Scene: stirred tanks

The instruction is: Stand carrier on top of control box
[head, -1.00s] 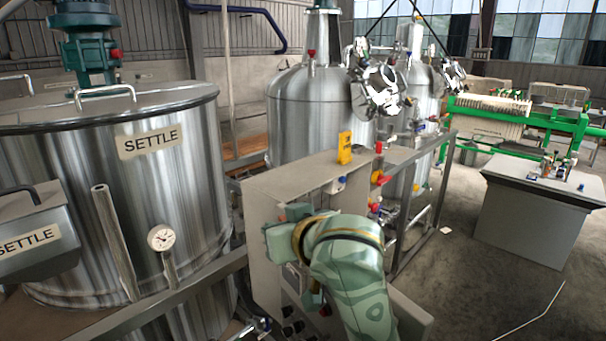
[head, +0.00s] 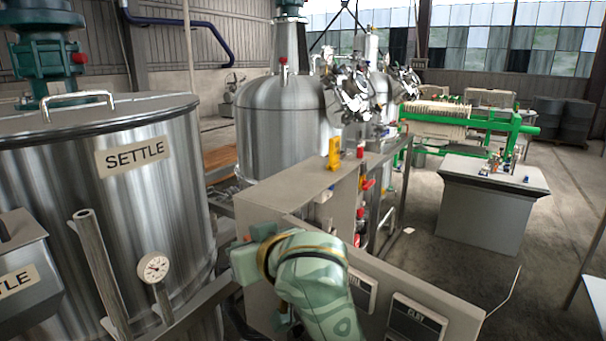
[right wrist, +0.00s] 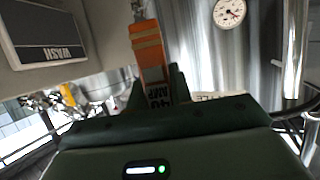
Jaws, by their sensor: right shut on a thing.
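The carrier (right wrist: 149,55) is an orange block with a dark band and "40 AMP" lettering. In the right wrist view it is between the dark fingers of my right gripper (right wrist: 156,88), which is shut on it. The control box (head: 285,185) is a large grey cabinet with a flat top, at the middle of the head view. My right arm is in front of it and covers part of its face. My left gripper is not in view.
A yellow upright object (head: 334,153) stands at the far end of the box top; the nearer top looks clear. A steel SETTLE tank (head: 150,200) with a gauge (head: 153,267) is close on the left. A grey bench (head: 490,210) stands right, with open floor around it.

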